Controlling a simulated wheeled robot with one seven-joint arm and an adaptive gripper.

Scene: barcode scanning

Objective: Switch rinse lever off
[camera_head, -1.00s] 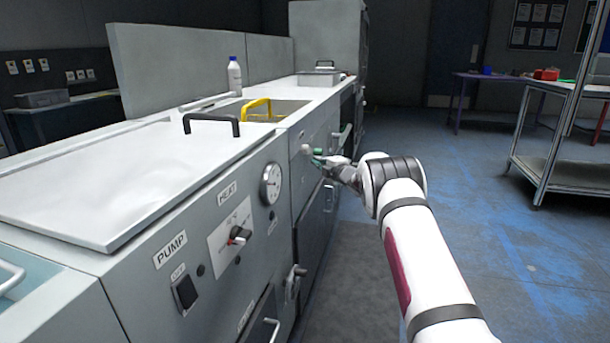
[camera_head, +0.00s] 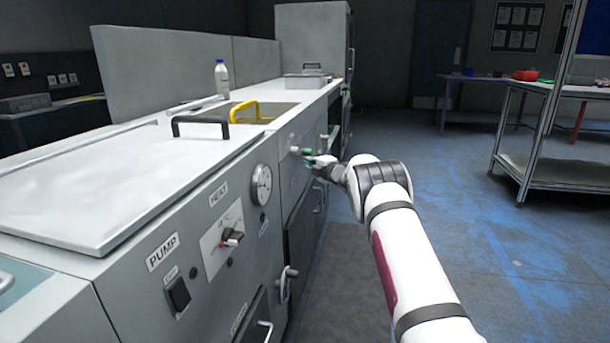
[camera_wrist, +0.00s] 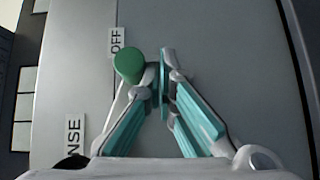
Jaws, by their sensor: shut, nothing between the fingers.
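The rinse lever's green knob (camera_wrist: 128,64) shows in the wrist view, just below a label reading OFF (camera_wrist: 116,42). A partly hidden label ending in NSE (camera_wrist: 73,132) is lower left. My gripper (camera_wrist: 162,72) has teal finger pads and is shut and empty, its tips immediately right of the knob. I cannot tell whether they touch it. In the head view my gripper (camera_head: 314,162) is at the front panel of the grey machine (camera_head: 140,240), by a small green part (camera_head: 307,153). The lever's shaft is mostly hidden.
On the machine front are a gauge (camera_head: 261,185), a heat dial (camera_head: 232,237) and a pump switch (camera_head: 178,296). A yellow handle (camera_head: 245,110) and a white bottle (camera_head: 221,78) are on top. A metal shelf trolley (camera_head: 550,165) stands right. Blue floor between is clear.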

